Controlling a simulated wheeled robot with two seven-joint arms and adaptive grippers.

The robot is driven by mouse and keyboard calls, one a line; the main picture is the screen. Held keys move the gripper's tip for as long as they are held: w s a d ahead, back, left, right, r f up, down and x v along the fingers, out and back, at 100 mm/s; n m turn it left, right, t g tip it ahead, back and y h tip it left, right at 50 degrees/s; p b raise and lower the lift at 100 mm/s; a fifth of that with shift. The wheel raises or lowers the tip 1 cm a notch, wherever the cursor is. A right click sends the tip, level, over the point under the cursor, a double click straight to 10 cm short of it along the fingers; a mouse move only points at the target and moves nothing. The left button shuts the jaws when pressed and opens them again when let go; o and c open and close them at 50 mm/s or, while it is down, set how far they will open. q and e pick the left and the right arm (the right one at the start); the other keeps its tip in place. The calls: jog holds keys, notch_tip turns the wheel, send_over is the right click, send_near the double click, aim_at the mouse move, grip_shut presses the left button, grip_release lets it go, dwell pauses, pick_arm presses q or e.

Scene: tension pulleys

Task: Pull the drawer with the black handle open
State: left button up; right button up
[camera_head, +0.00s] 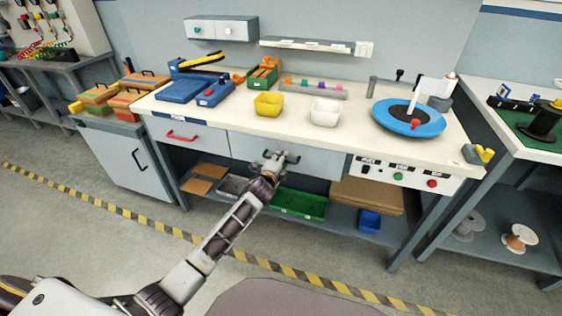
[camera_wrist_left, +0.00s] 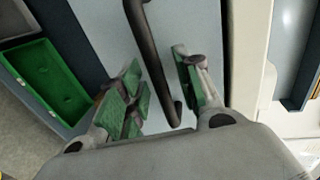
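The wide grey drawer (camera_head: 322,160) with the black handle (camera_head: 296,159) sits under the middle of the white workbench and looks shut. My left gripper (camera_head: 274,164) reaches up to its front at the handle. In the left wrist view, the dark bar handle (camera_wrist_left: 150,50) runs between the two green-padded fingers of my left gripper (camera_wrist_left: 160,92). The fingers are apart, with gaps visible on both sides of the bar, so it is not clamped. The gripper partly hides the handle in the head view. My right gripper is not in view.
A control panel (camera_head: 405,174) is to the right. A green bin (camera_head: 300,204) stands on the shelf below. The floor in front is clear.

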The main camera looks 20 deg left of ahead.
pick_arm(q)
jog(key=shift+c, duration=0.4)
grip_shut()
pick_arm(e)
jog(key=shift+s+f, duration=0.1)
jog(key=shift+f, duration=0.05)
pick_arm(q)
jog(key=shift+s, duration=0.15)
